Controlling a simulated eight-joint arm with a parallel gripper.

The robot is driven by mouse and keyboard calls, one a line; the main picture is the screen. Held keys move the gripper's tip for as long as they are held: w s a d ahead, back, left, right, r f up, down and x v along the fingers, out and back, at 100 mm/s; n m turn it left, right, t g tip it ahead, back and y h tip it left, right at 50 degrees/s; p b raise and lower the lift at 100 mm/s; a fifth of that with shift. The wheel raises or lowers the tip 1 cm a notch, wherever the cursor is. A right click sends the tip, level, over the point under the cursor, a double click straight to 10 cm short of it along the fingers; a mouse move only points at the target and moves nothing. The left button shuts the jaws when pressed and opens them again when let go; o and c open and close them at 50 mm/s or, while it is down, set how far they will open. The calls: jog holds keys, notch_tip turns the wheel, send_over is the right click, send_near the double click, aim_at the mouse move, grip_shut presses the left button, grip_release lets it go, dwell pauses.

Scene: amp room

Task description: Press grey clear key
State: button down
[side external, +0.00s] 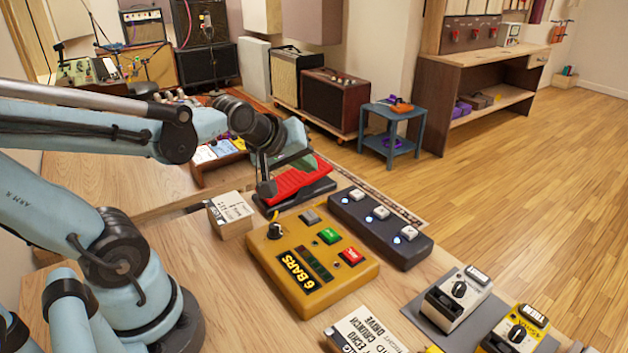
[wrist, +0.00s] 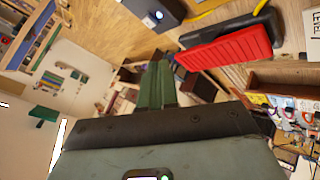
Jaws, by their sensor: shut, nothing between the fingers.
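The yellow box labelled "6 BARS" (side external: 338,283) sits on the wooden table in the side view. Its grey key (side external: 310,217) is near the back edge, beside a green key (side external: 328,236) and a red key (side external: 351,256). My gripper (side external: 267,188) is above and behind the box, apart from the grey key. In the wrist view its green fingers (wrist: 157,85) are together and empty.
A red pedal (side external: 298,180) lies close beside my gripper and also shows in the wrist view (wrist: 226,48). A dark footswitch bar (side external: 380,230) runs behind the yellow box. A labelled block (side external: 231,212) stands left. White (side external: 456,298) and yellow (side external: 516,331) pedals stand right.

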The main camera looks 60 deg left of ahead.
aim_at(306, 217)
jog(key=shift+f, duration=0.15)
jog(key=shift+f, duration=4.25)
jog(key=shift+f, duration=0.1)
jog(key=shift+f, duration=0.35)
jog(key=shift+f, duration=0.5)
jog(key=shift+r, duration=0.95)
jog(key=shift+r, duration=0.1)
jog(key=shift+r, duration=2.4)
